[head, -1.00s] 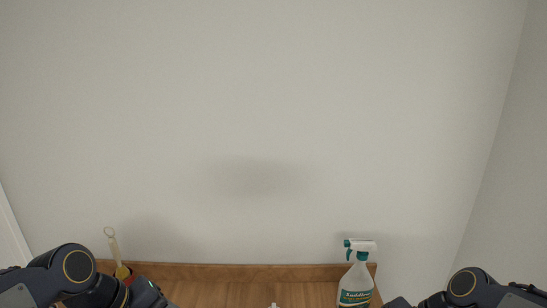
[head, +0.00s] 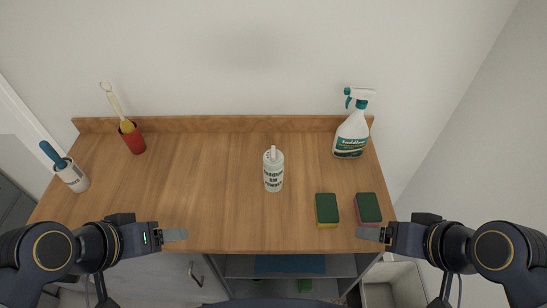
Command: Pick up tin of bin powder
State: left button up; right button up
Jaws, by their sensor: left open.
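The tin of bin powder (head: 273,178) is a white cylinder with green lettering and a narrow white top. It stands upright near the middle of the wooden counter (head: 205,190). My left gripper (head: 178,235) is open and empty over the counter's front edge, to the left of the tin and nearer me. My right gripper (head: 367,233) is over the front right edge, just in front of the sponges and apart from the tin. Its fingers overlap in this view, so its opening is hidden.
Two green-and-yellow or pink sponges (head: 327,209) (head: 368,208) lie right of the tin. A spray bottle (head: 351,136) stands at the back right. A red cup (head: 132,141) with a brush and a white container (head: 72,176) stand at left. The counter around the tin is clear.

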aim_at(272, 173)
jog(key=k+l+z, duration=0.1)
jog(key=z, duration=0.3)
jog(key=l+z, duration=0.1)
jog(key=z, duration=0.25)
jog(key=k+l+z, duration=0.15)
jog(key=z, duration=0.25)
jog(key=l+z, duration=0.2)
jog(key=z, duration=0.15)
